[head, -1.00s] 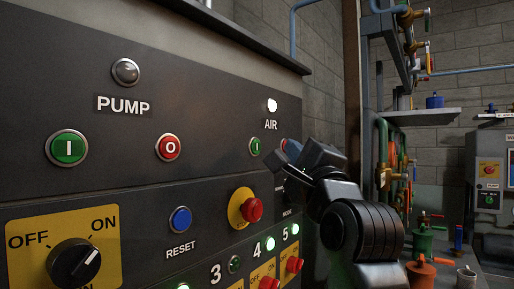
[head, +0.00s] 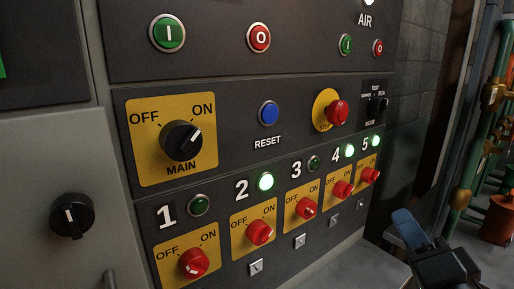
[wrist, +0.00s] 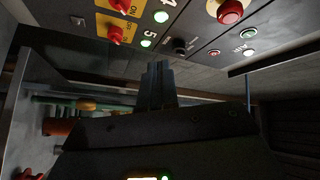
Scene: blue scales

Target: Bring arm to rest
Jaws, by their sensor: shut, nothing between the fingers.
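My gripper (head: 408,222) is at the lower right of the head view, apart from the panel and to the right of its switches. Its bluish fingers show from the side, with the dark body below them. In the wrist view the fingers (wrist: 158,72) are together with nothing between them. The rest of my arm is out of the head view.
The dark control panel (head: 230,190) fills the middle. Its red switches, MAIN knob (head: 181,141), and red stop button (head: 336,112) stick out. Lamps 2, 4 and 5 glow green. Pipes (head: 485,120) and an orange container (head: 498,218) stand at right.

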